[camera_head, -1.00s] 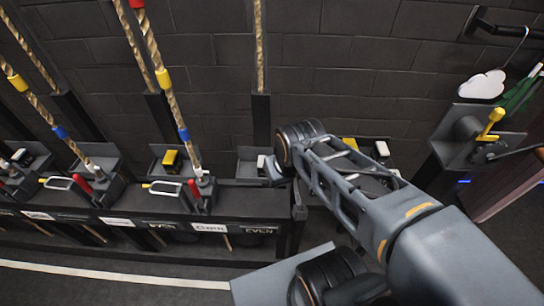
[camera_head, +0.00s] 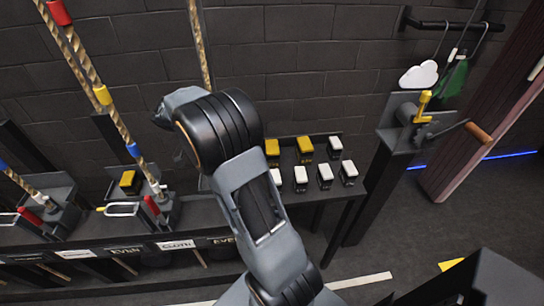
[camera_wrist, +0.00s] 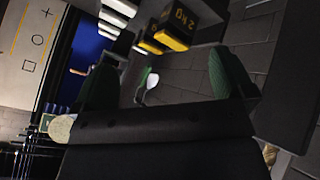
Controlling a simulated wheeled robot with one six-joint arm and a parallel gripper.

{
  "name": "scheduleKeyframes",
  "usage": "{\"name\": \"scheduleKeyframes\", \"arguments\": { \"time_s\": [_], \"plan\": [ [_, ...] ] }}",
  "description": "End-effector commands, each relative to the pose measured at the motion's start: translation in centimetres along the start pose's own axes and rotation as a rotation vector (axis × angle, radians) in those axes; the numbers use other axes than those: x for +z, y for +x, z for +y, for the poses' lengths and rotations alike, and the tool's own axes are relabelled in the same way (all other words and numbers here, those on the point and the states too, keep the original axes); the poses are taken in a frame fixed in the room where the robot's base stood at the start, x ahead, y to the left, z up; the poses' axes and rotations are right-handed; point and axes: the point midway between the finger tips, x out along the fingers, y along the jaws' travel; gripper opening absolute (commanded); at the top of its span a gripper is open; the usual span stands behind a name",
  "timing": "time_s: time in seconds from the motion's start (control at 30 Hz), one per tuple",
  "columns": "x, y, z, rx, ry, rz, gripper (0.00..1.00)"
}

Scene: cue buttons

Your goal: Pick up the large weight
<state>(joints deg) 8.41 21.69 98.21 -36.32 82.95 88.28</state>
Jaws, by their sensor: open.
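Black weights with yellow tops (camera_head: 305,147) and several smaller-looking ones with white tops (camera_head: 325,174) stand on a dark shelf in the head view. Another yellow-topped weight (camera_head: 128,181) sits on the console at the left. In the wrist view a black and yellow weight marked "2 kg" (camera_wrist: 188,20) shows at the top, beyond the fingers. My gripper (camera_wrist: 165,78) is open and empty, with green pads apart. In the head view my wrist hides most of the gripper, left of the shelf weights.
Ropes (camera_head: 198,45) with coloured bands rise from the console (camera_head: 105,262) at the left. A crank stand (camera_head: 400,135) with a yellow handle is right of the shelf. A white cloud shape (camera_head: 418,74) hangs by the brick wall.

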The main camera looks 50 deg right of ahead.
Motion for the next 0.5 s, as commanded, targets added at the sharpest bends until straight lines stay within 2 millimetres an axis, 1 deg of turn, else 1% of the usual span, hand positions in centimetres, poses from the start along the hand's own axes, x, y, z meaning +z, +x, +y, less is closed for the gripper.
{"name": "scheduleKeyframes", "arguments": {
  "time_s": [0.03,0.2,0.33,0.5],
  "plan": [
    [-0.7,1.4,-1.5,0.06,0.101,0.04,1.0],
    [-2.9,4.5,-4.7,0.189,0.422,0.196,1.0],
    [-3.9,6.3,-6.2,0.235,0.594,0.299,1.0],
    [-4.5,7.7,-7.1,0.26,0.723,0.382,1.0]
  ]
}}
